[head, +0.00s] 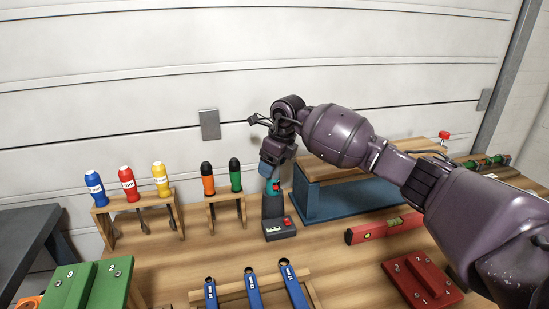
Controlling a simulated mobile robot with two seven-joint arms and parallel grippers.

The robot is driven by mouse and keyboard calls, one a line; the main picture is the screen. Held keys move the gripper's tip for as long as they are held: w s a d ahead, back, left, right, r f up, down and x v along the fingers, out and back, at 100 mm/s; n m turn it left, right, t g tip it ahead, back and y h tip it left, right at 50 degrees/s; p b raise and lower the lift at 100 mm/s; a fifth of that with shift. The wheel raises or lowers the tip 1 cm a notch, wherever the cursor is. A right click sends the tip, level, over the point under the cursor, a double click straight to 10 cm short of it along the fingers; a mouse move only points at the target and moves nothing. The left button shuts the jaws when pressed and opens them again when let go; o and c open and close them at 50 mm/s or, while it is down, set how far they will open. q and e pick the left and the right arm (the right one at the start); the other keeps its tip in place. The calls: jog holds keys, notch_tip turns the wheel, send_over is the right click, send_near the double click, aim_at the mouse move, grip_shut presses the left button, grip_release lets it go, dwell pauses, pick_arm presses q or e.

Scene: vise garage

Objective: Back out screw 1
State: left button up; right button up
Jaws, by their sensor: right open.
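A teal and black power driver (272,204) stands upright on its battery base on the workbench. My right gripper (269,166) points down over the top of the driver and is open; its fingers hide part of the driver's head, and I cannot tell whether they touch it. A red block (420,279) with screws and small number labels lies at the lower right; one label looks like 1, but which screw it marks is unclear. A green block (92,286) at the lower left carries screws labelled 3 and 2. My left gripper is out of view.
Coloured screwdrivers stand in wooden racks (134,207) at the left. Blue wrenches (252,289) lie on a rack at the front. A blue stand with a wooden top (345,197) is behind, right of the driver. A red level (383,228) lies before it. Bare bench lies between.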

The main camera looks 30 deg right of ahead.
jog(key=c, duration=1.2)
jog(key=o, duration=0.5)
jog(key=shift+c, duration=1.2)
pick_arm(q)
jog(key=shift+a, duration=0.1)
pick_arm(e)
jog(key=shift+r, duration=0.1)
jog(key=shift+c, duration=0.5)
jog(key=shift+r+p, duration=0.9)
jog(key=shift+r, duration=1.6)
pick_arm(q)
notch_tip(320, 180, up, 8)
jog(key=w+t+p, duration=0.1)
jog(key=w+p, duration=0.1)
jog(key=p, duration=0.1)
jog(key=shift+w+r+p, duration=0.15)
jog(key=shift+p, duration=0.25)
pick_arm(e)
notch_tip(320, 180, up, 10)
